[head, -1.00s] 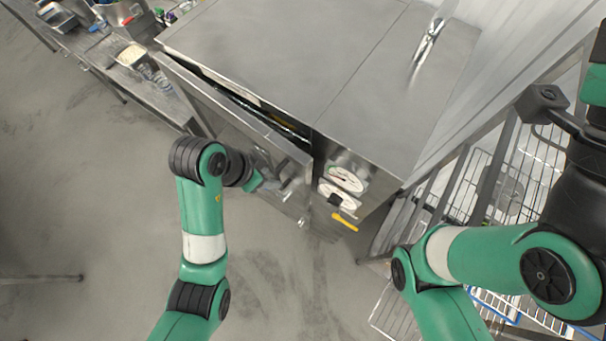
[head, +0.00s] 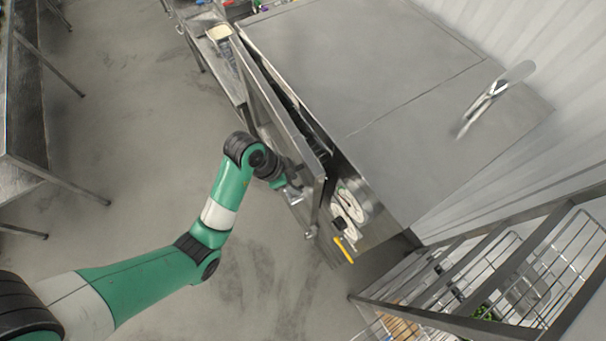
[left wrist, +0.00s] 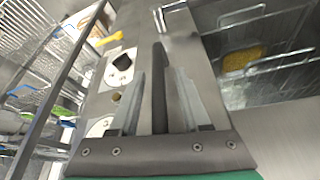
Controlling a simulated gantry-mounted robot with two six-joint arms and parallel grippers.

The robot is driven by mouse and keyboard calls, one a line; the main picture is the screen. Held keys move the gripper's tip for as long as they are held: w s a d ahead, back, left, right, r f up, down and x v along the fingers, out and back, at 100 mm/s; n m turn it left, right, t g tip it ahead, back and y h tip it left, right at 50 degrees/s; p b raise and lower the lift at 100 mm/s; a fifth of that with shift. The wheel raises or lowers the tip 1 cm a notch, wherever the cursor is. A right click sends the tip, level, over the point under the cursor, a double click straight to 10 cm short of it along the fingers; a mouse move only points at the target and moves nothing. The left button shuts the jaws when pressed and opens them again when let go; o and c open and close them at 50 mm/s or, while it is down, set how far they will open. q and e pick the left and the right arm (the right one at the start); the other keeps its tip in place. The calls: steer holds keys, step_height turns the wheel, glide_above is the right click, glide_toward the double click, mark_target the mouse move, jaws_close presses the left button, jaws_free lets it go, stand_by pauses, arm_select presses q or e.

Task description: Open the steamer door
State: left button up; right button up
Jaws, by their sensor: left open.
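The steamer (head: 400,60) is a large steel box at the upper right of the head view. Its door (head: 285,130) stands ajar, with a narrow dark gap along the front. My left gripper (head: 293,192) is at the outer face of the door, near its free end. In the left wrist view my left gripper's fingers (left wrist: 160,85) are apart, with a dark upright bar showing between them; whether they touch it I cannot tell. The steamer's interior (left wrist: 265,55) shows there at the right, with wire racks and a yellow-filled tray (left wrist: 242,59). My right gripper is out of view.
The control panel (head: 352,210) has round dials and a yellow lever (head: 344,249). A wire rack (head: 480,270) stands at the lower right. A steel table (head: 205,40) with a container adjoins the steamer's far left. The floor in front of the door is clear.

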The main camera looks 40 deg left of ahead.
arm_select(q)
jaws_close()
stand_by(1.4)
